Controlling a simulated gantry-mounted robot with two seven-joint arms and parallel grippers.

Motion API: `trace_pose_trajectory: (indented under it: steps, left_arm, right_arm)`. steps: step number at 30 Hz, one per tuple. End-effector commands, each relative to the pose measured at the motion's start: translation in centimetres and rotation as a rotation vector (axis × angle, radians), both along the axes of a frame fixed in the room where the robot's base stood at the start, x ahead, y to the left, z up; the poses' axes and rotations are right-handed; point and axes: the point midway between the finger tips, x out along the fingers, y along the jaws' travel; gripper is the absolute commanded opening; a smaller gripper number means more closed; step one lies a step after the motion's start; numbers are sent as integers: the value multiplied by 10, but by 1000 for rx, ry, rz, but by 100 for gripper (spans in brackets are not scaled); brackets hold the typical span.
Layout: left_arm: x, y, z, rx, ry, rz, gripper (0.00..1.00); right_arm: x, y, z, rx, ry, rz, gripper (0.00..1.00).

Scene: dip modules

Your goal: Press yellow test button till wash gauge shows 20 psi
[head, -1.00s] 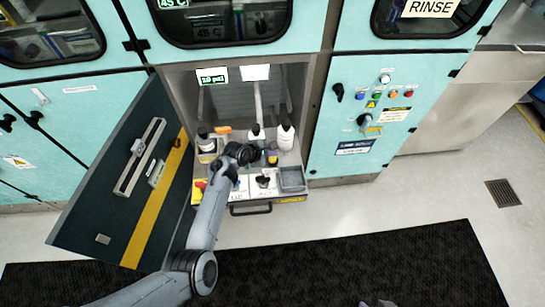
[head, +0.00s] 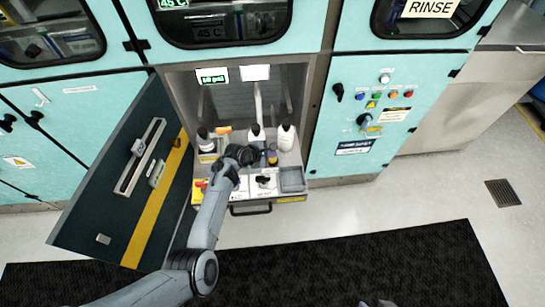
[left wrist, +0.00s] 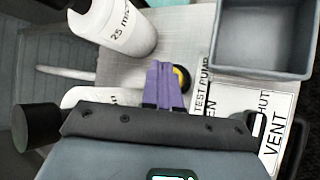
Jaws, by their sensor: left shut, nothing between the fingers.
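The yellow test button (left wrist: 182,78) sits in a dark round collar beside the "TEST PUMP" label in the left wrist view; the purple fingers partly cover it. In the head view the button (head: 272,157) shows small on the open drawer. My left gripper (left wrist: 160,78) is shut and empty, with its fingertips right beside or over the button; I cannot tell whether they touch it. In the head view the left gripper (head: 260,156) reaches over the drawer. The green gauge display (head: 212,76) reads about 10 psi, but its small digits are blurred.
White bottles (head: 286,136) stand behind the gripper. A grey tray (left wrist: 265,35) lies beside the button, and a black valve handle (head: 263,181) is at the drawer front. The open dark door (head: 125,185) stands left. A grey tip, perhaps my right gripper (head: 376,302), shows at the bottom edge.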

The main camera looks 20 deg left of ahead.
Motion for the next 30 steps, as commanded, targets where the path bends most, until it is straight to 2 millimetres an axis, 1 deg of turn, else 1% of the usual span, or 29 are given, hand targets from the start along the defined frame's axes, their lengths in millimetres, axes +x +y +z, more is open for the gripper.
trace_pose_trajectory:
  steps: [30]
  left_arm:
    - [0,0,-12,0,2,1,0]
  right_arm:
    - [0,-2,-5,-8,0,5,43]
